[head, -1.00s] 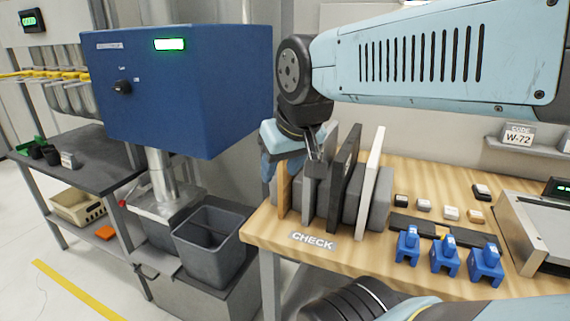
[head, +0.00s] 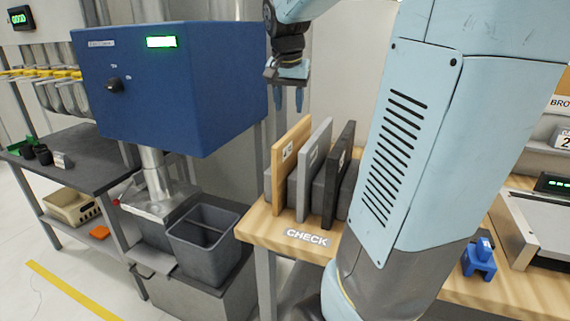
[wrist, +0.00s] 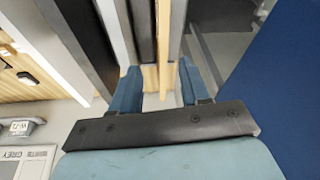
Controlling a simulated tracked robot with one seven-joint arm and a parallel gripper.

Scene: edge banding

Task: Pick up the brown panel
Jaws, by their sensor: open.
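The brown panel (head: 290,163) stands upright at the left end of a row of panels on the wooden table, with a small pale label near its top. My gripper (head: 288,106) is open and empty above the brown panel, pointing down. In the wrist view, the brown panel (wrist: 163,42) shows edge-on as a tan strip, in line with the gap between the two blue fingers of my gripper (wrist: 157,92). The fingers look clear of it on both sides.
A grey panel (head: 315,168) and a black panel (head: 338,175) stand close to the right, with dark grey dividers between. A white panel (wrist: 48,50) shows in the wrist view.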

